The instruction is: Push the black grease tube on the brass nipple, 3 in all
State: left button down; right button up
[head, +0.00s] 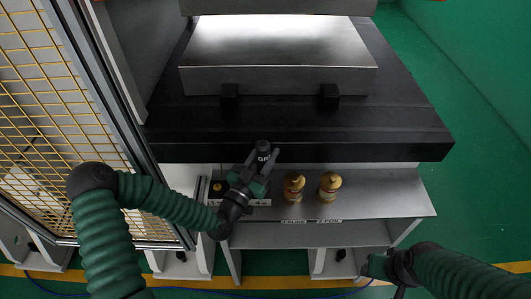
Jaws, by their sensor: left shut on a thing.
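My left gripper (262,159) is shut on a black tube (263,147) with pale lettering, which I take to be the grease tube. It holds the tube upright or nearly so, above the left part of the grey shelf. A small brass-coloured piece (217,186), perhaps the nipple, shows on a dark block to the left of the gripper. The tube is apart from it in the picture. The tube's lower end is hidden by the gripper. My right gripper (374,266) is low at the right, in front of the shelf, and its fingers are not clear.
Two gold containers (293,187) (329,186) with reddish labels stand on the grey shelf (385,196), right of my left gripper. A black slab (410,125) carrying a metal block (280,45) rises behind. A yellow mesh fence (60,110) stands left. The shelf's right end is clear.

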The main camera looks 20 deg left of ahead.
aim_at(266, 141)
pick_arm(q)
jog(key=shift+f, duration=0.3)
jog(key=shift+r+p, duration=1.95)
jog(key=shift+r, duration=0.7)
